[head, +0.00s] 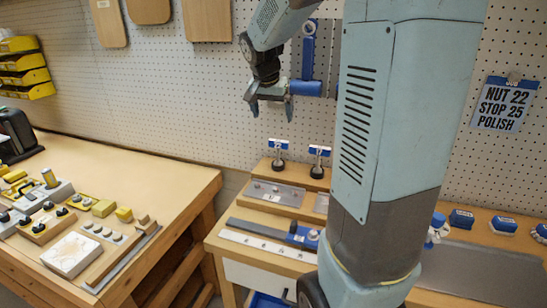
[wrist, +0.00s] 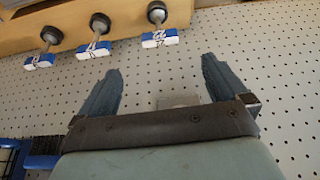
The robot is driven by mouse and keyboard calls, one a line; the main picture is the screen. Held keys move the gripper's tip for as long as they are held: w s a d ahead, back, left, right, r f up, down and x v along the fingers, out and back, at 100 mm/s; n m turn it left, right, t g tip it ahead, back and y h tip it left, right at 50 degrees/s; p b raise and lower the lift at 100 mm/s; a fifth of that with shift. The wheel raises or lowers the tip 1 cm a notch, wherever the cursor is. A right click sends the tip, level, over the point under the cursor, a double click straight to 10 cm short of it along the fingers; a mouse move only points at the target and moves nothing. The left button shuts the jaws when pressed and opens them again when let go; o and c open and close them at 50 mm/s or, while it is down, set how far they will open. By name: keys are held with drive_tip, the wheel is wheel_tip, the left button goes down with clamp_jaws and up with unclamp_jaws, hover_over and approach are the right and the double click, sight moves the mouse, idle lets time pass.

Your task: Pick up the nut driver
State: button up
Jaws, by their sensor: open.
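My gripper (head: 271,104) is open and empty, raised in front of the pegboard above the right bench. In the wrist view its two fingers (wrist: 160,72) are spread apart with nothing between them. Tools with blue-and-white heads and dark round bases stand on the bench's rear ledge: a left one (head: 279,152) and a right one (head: 319,160), below the gripper. The wrist view shows three such tools, a left (wrist: 40,61), a middle (wrist: 95,48) and a right (wrist: 160,38), beyond the fingertips. Their markings are too small to read, so I cannot tell which is the nut driver.
A sign (head: 504,104) on the pegboard reads "NUT 22 STOP 25 POLISH". Grey plates (head: 275,193) and a blue-ended tool (head: 300,236) lie on the right bench. My arm hides its middle. The left bench (head: 150,185) holds several yellow and grey parts.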

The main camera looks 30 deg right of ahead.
sight(278, 140)
drive_tip(key=x, duration=1.4)
drive_tip(key=shift+w+d+f, duration=0.2)
drive_tip(key=shift+w+d, duration=0.05)
drive_tip(key=shift+d, duration=0.1)
drive_tip(key=c, duration=1)
